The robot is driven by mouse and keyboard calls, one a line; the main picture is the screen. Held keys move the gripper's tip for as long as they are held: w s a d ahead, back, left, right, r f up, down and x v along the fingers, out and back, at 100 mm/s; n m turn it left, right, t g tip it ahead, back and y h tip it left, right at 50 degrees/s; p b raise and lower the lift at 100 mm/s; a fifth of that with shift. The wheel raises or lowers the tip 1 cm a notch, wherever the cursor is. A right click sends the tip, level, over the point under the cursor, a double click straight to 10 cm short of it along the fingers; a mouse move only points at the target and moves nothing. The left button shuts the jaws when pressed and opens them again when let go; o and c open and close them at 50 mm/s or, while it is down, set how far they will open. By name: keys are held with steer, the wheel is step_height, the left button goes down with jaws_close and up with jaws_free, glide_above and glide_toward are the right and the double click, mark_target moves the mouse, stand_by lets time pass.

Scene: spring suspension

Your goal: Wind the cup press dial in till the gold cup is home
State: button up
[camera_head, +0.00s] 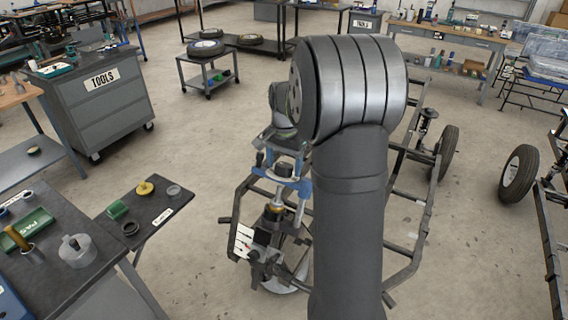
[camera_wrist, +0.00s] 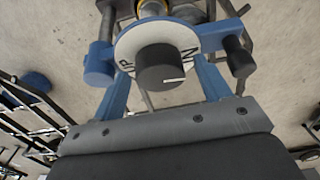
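The dial (camera_wrist: 162,67) is a black round knob with a white pointer line, on a white disc (camera_wrist: 128,42) with partly hidden lettering. The pointer lies toward the lower right in the wrist view. The blue cup press (camera_wrist: 200,42) spans beneath the disc; it also shows in the head view (camera_head: 302,188). Part of the gold cup (camera_wrist: 153,8) shows beyond the disc, and in the head view it sits below the press (camera_head: 274,208). My gripper is over the press, close to the dial.
A dark chassis frame (camera_head: 408,240) with wheels surrounds the press area. A small table (camera_head: 150,212) at left holds a green part, a yellow part and rings. A bench (camera_head: 60,235) stands in the left foreground. Open floor (camera_head: 200,140) lies behind. My arm hides much of the centre.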

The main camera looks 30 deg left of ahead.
mark_target(292, 166)
step_height(292, 166, up, 17)
steer(key=shift+r, duration=0.2)
stand_by(0.5)
steer(key=shift+d, duration=0.15)
step_height(292, 166, down, 18)
steer(key=n, duration=0.2)
steer(key=n+y, duration=0.1)
steer(key=n, duration=0.1)
steer(key=shift+r+n+g+y, duration=0.2)
steer(key=shift+n+g+y, duration=0.1)
steer(key=shift+n+g, duration=0.1)
stand_by(0.3)
steer(key=c, duration=1)
